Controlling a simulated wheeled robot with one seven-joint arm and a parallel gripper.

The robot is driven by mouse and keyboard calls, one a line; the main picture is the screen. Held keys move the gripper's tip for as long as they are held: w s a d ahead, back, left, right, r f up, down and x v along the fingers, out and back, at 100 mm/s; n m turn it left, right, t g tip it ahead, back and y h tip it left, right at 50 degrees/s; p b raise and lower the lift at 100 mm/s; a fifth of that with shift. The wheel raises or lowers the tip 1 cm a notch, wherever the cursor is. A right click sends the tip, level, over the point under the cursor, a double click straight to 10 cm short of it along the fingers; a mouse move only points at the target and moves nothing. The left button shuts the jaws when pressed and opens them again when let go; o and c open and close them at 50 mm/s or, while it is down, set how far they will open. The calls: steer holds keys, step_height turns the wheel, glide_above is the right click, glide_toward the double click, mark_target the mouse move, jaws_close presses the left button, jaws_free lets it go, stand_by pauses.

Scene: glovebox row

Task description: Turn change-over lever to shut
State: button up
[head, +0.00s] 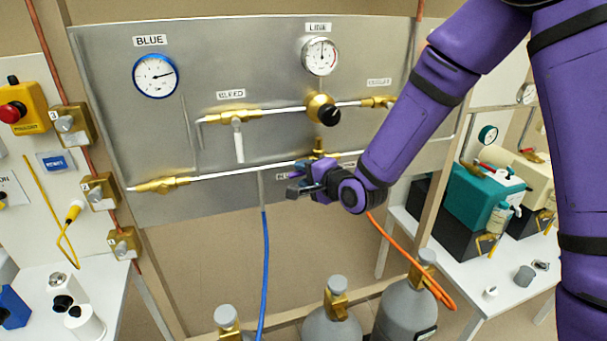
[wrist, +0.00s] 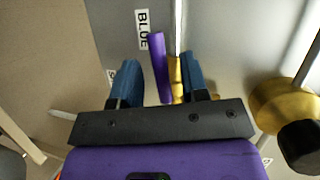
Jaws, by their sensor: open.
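The change-over lever is most likely the purple bar (wrist: 158,65) in the wrist view, beside a brass valve body (wrist: 178,82) on the steel panel. My gripper (wrist: 157,78) is open, with one blue finger on each side of the bar. The bar lies between the fingers, nearer the right one; I cannot see contact. In the head view, my gripper (head: 299,186) is at the panel's lower middle, just below a brass fitting (head: 318,147). It hides the lever there, so its setting cannot be read.
The panel (head: 215,160) carries a BLUE gauge (head: 156,75), a LINE gauge (head: 320,56), a black-knobbed regulator (head: 323,110) and a white-handled bleed valve (head: 238,135). A blue hose (head: 265,270) and an orange hose (head: 400,255) hang below, above grey cylinders (head: 405,305).

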steer(key=v, duration=1)
steer(key=shift+r, duration=0.1)
steer(key=shift+c, duration=0.5)
